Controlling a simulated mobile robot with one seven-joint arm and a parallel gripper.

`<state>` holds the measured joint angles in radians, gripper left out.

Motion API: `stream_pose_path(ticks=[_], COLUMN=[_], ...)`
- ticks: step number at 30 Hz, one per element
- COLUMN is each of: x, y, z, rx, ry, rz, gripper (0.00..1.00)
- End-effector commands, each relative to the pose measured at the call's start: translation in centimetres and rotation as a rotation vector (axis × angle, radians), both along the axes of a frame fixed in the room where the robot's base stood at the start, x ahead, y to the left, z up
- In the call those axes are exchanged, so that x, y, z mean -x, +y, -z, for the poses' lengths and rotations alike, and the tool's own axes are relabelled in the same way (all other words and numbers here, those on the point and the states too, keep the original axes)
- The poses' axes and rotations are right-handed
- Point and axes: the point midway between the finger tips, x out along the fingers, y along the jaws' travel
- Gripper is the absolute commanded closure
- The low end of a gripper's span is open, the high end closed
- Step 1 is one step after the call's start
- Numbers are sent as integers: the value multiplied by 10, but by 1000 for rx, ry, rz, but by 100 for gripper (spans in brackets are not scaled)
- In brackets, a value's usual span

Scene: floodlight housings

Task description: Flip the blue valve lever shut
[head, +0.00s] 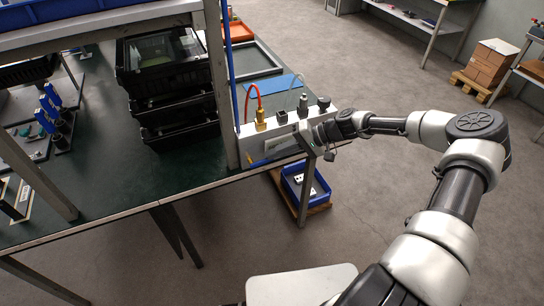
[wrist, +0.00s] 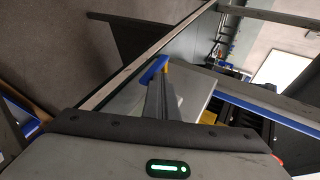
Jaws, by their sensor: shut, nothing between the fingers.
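The blue valve lever (wrist: 153,69) shows in the wrist view just beyond my fingertips, slanting up to the right. A small yellow part sits beside its upper end. In the head view a blue strip that looks like the lever (head: 259,163) is low on the front of the pale manifold box (head: 286,127). My gripper (wrist: 158,84) is shut and empty, its tips at or very close to the lever; I cannot tell whether they touch. In the head view my gripper (head: 303,148) is at the box's right front, partly hidden by my wrist.
The box carries a brass fitting (head: 261,119) with a red hose and several grey fittings. A table post (head: 221,85) stands left of it. Black crates (head: 177,125) are stacked on the green table (head: 120,195). A blue bin (head: 302,183) is below.

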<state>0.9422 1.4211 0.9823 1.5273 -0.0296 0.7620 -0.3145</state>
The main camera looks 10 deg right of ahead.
Motion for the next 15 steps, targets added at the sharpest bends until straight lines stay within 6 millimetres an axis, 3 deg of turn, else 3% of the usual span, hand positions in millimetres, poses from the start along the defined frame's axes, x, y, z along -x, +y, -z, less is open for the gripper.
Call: stream_pose_path(ticks=[15], x=[-1], y=[-4], z=[9], rx=[12], ry=[-2], rz=[-1], gripper=[100])
